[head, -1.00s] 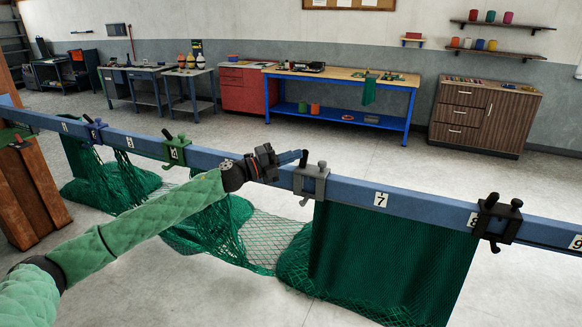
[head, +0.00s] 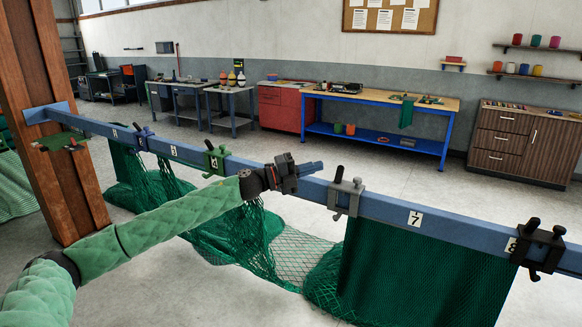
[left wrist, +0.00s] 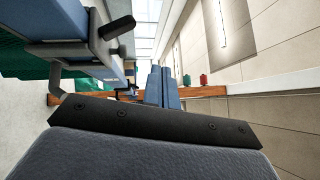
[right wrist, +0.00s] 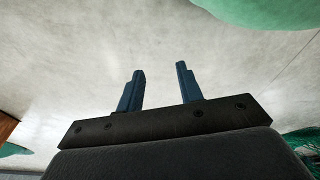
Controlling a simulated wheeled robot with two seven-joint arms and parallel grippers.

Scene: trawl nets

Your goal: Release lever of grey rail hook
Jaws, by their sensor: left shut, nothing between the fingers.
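The grey rail hook (head: 345,198) clamps over the blue rail, just left of the number 7 plate. Its dark lever (head: 339,173) stands up from the top, leaning slightly, beside a dark knob. My left gripper (head: 318,166) is shut and empty, just left of the lever, with a small gap between. In the left wrist view my shut blue fingers (left wrist: 162,88) point ahead. A grey hook (left wrist: 60,52) with a black lever (left wrist: 117,27) shows at upper left there; whether it is the same hook I cannot tell. My right gripper (right wrist: 160,70) is open and empty above the floor.
The blue rail (head: 385,206) runs from a wooden post (head: 50,120) to the right edge. It carries a green hook (head: 216,160), a blue hook (head: 145,140) and a black hook (head: 538,248). Green net (head: 420,270) hangs below. Workbenches stand far behind.

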